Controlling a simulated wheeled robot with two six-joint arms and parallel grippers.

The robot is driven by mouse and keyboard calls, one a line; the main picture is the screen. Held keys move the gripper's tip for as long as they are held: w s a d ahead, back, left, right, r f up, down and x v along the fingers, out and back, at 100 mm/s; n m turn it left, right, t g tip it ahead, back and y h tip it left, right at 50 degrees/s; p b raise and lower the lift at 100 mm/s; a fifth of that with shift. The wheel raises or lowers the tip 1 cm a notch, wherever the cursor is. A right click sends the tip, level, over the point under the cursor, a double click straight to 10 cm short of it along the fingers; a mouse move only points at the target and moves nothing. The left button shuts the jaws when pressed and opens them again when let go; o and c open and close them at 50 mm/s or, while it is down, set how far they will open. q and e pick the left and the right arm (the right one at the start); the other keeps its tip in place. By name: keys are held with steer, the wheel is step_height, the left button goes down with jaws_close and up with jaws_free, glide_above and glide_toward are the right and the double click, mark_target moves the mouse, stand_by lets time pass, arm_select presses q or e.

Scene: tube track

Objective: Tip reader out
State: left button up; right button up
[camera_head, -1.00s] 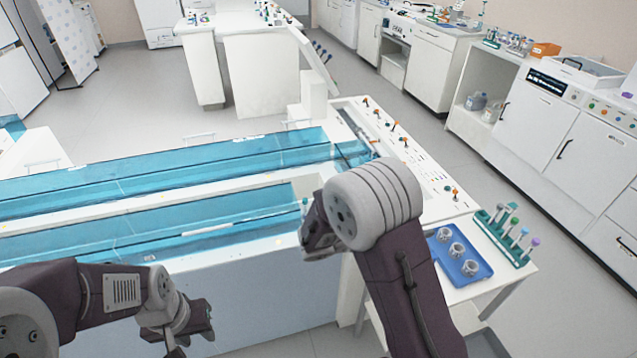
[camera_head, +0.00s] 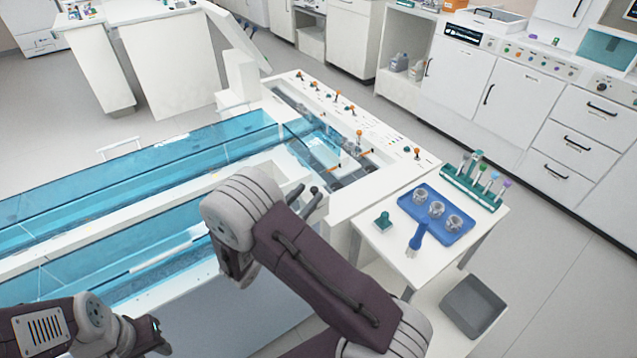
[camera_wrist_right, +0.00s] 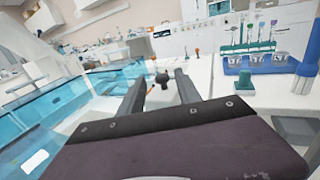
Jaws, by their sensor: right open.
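I cannot tell for certain which thing is the reader. A blue upright handheld device (camera_head: 418,237) stands on the white side table, in front of the blue tray. It also shows at the right edge of the right wrist view (camera_wrist_right: 308,55). My right gripper (camera_head: 305,191) is partly hidden behind my arm, over the end of the blue-covered track. In the right wrist view its two fingers (camera_wrist_right: 161,82) are apart, with a small black knob (camera_wrist_right: 162,78) seen between them. My left gripper (camera_head: 152,338) is at the lower left, away from these things; its jaws are unclear.
The blue tray (camera_head: 407,207) holds metal cups beside a green tube rack (camera_head: 468,190). A small green block (camera_head: 383,220) is nearby. The track (camera_head: 120,178) has clear blue covers; a panel with orange knobs (camera_head: 375,128) lies beyond. A grey bin (camera_head: 473,306) sits low.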

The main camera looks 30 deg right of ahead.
mark_target(320, 188)
steer(key=x, duration=0.5)
steer(key=shift+s+d, duration=0.15)
steer(key=shift+d, duration=0.15)
steer(key=shift+w+d, duration=0.35)
steer(key=shift+d, duration=0.05)
jaws_close()
stand_by(0.6)
